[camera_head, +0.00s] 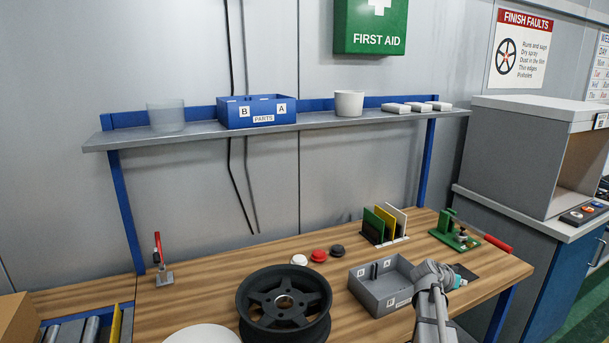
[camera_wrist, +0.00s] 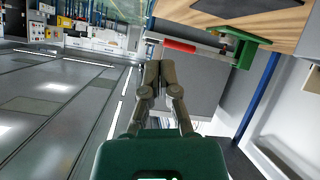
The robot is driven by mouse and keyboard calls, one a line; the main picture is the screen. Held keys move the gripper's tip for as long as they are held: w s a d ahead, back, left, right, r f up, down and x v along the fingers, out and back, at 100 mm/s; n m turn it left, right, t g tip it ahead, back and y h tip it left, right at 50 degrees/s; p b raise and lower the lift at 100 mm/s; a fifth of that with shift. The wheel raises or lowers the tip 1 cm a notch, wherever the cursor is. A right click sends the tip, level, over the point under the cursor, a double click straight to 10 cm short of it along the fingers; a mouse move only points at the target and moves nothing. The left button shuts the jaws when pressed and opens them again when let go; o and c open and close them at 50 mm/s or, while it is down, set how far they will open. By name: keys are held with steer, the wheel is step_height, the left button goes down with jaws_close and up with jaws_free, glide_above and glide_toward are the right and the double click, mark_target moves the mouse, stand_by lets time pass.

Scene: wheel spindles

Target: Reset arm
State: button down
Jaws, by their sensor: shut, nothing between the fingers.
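My gripper (camera_wrist: 154,78) shows in the wrist view with its two fingers together and nothing between them. Behind it in that view are the floor on the left and a red handle (camera_wrist: 194,47) by the table edge. In the head view my arm rises at the lower right, in front of the grey box by the table's right side. The fingers cannot be made out in the head view.
The wooden table (camera_head: 190,299) holds a dark wheel (camera_head: 252,309), a grey divided box (camera_head: 369,297), a green fixture (camera_head: 453,231) and a rack of coloured plates (camera_head: 381,225). A shelf (camera_head: 217,134) with a blue parts box (camera_head: 257,111) runs above. A grey cabinet (camera_head: 520,150) stands right.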

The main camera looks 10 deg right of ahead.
steer(key=a+f+n+y+p, duration=0.1)
steer(key=a+y, duration=0.1)
steer(key=a, duration=0.6)
steer(key=s+a+f+n+y+p, duration=0.1)
steer(key=a+n+y, duration=0.1)
steer(key=a, duration=0.6)
steer(key=s+a+f+n+y+p, duration=0.1)
steer(key=a+n+y, duration=0.1)
steer(key=a, duration=0.6)
steer(key=shift+s+a+f+g, duration=0.15)
steer(key=shift+s+g, duration=0.05)
steer(key=shift+g, duration=0.2)
steer(key=s+a+n+y+p, duration=0.1)
steer(key=s+a+n+y, duration=0.1)
steer(key=a, duration=0.4)
steer(key=s+a+n+g+y+p, duration=0.1)
steer(key=s+a+n+y, duration=0.1)
steer(key=a, duration=0.5)
steer(key=s+a+n+g+y+p, duration=0.1)
steer(key=s+a+n, duration=0.1)
steer(key=a, duration=0.4)
steer(key=shift+s+a+n+y, duration=0.15)
steer(key=shift+s+a+y, duration=0.05)
steer(key=shift+s, duration=0.25)
steer(key=shift+s+a+n+y, duration=0.15)
steer(key=shift+s+a+y, duration=0.05)
steer(key=shift+s, duration=0.2)
steer(key=shift+s+a, duration=0.1)
steer(key=shift+a, duration=0.1)
